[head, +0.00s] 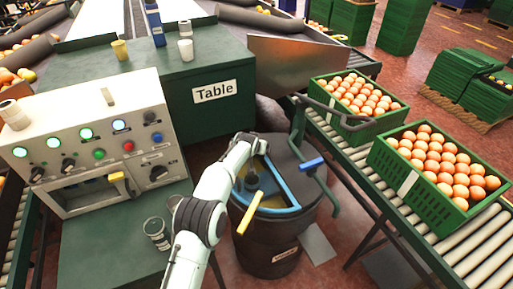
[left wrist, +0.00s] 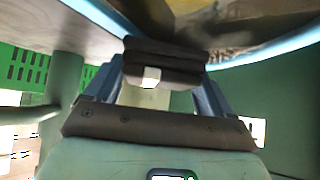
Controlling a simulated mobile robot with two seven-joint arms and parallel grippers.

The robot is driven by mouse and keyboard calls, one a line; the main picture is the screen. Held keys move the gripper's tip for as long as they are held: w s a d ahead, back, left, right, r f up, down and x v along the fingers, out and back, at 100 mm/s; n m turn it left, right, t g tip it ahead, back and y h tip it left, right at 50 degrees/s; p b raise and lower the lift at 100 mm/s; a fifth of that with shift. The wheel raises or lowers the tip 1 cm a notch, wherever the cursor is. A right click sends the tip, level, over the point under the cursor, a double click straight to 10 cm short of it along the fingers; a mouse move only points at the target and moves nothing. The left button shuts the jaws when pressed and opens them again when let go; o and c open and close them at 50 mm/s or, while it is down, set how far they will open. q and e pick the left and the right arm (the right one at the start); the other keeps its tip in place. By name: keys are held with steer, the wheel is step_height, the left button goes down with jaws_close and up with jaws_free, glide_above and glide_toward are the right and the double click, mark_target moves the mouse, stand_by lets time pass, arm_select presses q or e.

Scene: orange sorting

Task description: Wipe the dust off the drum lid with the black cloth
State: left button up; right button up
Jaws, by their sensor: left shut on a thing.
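The dark drum (head: 268,240) stands in the middle of the head view, its lid (head: 292,163) partly framed by a blue rim. A brownish, dusty-looking area (head: 275,200) shows inside the rim. My left arm reaches over the drum's left side in the head view. In the left wrist view my left gripper (left wrist: 162,88) is shut on a dark folded thing, which looks like the black cloth (left wrist: 165,55). The blue rim and brown surface lie just beyond it. I cannot tell whether the cloth touches the lid. My right gripper is not in view.
A yellow handle (head: 250,212) slants across the drum's front left. A green bent frame with a blue grip (head: 312,163) stands at its right. Green crates of oranges (head: 415,190) sit on the roller conveyor (head: 465,247). A control panel (head: 90,130) stands at left.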

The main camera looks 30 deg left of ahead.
arm_select(q)
step_height(320, 180, up, 4)
steer(key=p, duration=0.3)
steer(key=shift+r, duration=0.6)
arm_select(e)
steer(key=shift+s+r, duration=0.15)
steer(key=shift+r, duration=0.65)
arm_select(q)
steer(key=shift+p, duration=0.3)
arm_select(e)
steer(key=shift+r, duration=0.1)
